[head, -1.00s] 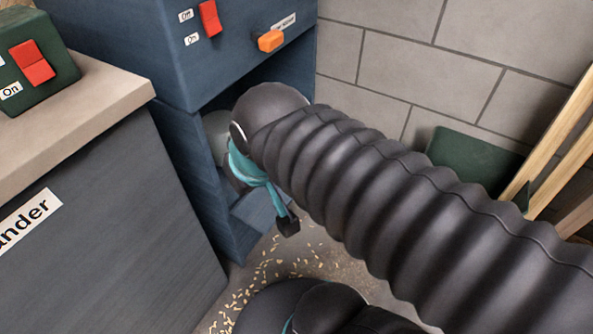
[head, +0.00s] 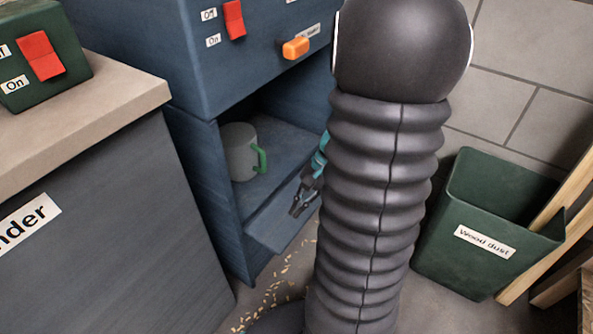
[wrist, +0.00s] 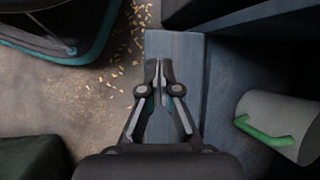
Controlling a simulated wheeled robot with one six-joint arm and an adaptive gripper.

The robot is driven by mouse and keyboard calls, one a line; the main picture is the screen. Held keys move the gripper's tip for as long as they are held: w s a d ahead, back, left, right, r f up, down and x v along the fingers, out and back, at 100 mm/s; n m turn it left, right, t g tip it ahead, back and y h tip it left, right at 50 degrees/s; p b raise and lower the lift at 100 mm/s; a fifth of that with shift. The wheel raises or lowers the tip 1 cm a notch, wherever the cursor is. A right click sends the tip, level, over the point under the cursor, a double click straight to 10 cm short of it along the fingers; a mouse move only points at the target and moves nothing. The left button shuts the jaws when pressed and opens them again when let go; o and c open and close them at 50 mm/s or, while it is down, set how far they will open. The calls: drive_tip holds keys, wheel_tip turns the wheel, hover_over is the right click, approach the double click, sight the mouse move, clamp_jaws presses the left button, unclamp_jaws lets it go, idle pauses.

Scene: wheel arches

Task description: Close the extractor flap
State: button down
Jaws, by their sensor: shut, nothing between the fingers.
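The blue extractor cabinet (head: 150,50) has an open lower compartment. Its flap (head: 272,232) is a blue panel folded down and outward at the front of the opening. In the wrist view the flap (wrist: 183,48) lies below my gripper (wrist: 160,68). My gripper (head: 298,208) is shut and empty, with its fingertips over the flap; I cannot tell whether they touch it. Part of the flap and the right side of the opening are hidden behind my arm in the head view.
A grey mug (head: 238,155) with a green handle stands inside the compartment. An orange switch (head: 296,48) sticks out above the opening. A green bin (head: 470,245) marked "Wood dust" stands at right by wooden boards. A grey cabinet (head: 100,220) is at left. Wood chips (head: 268,300) lie on the floor.

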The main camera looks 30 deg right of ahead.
drive_tip(key=w+d+f+m+t+b, duration=0.2)
drive_tip(key=d+f+m+t+b, duration=0.2)
drive_tip(key=d+f+m+t, duration=1.45)
drive_tip(key=w+a+f+g, duration=0.1)
drive_tip(key=w+f+g, duration=0.3)
drive_tip(key=w, duration=0.5)
drive_tip(key=shift+s+d+r+m+t, duration=0.1)
drive_tip(key=shift+s+r+m+t, duration=0.2)
drive_tip(key=shift+r, duration=0.4)
drive_tip(key=shift+s+d+r+m+t, duration=0.1)
drive_tip(key=shift+s+r+m+t, duration=0.2)
drive_tip(key=shift+r, duration=0.35)
